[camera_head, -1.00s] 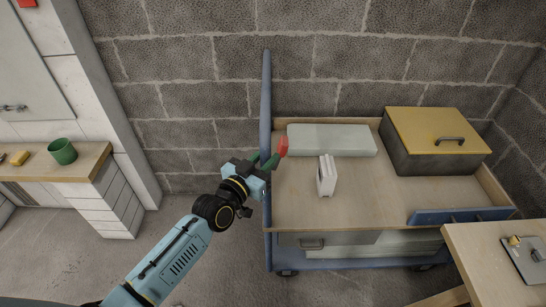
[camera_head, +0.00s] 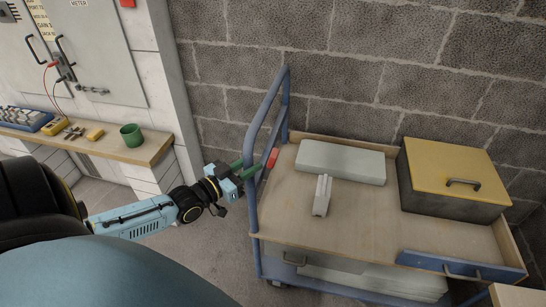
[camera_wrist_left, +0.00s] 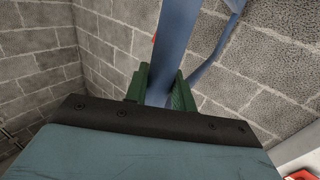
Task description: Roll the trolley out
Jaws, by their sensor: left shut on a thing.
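The trolley (camera_head: 322,236) is a wood-topped cart with a blue frame, standing against the block wall at the right of the head view. Its blue push handle (camera_head: 268,112) rises at its left end. My left gripper (camera_head: 258,166) is shut on an upright of this handle. In the left wrist view the green fingers (camera_wrist_left: 162,90) sit on both sides of the blue bar (camera_wrist_left: 171,48). My right gripper is not in view.
On the trolley are a pale grey box (camera_head: 341,161), a white slotted piece (camera_head: 322,196) and a yellow-lidded box (camera_head: 454,172). A workbench (camera_head: 150,151) with a green mug (camera_head: 132,135) stands left. A table corner (camera_head: 515,296) shows bottom right. Floor (camera_head: 185,256) left of the trolley is clear.

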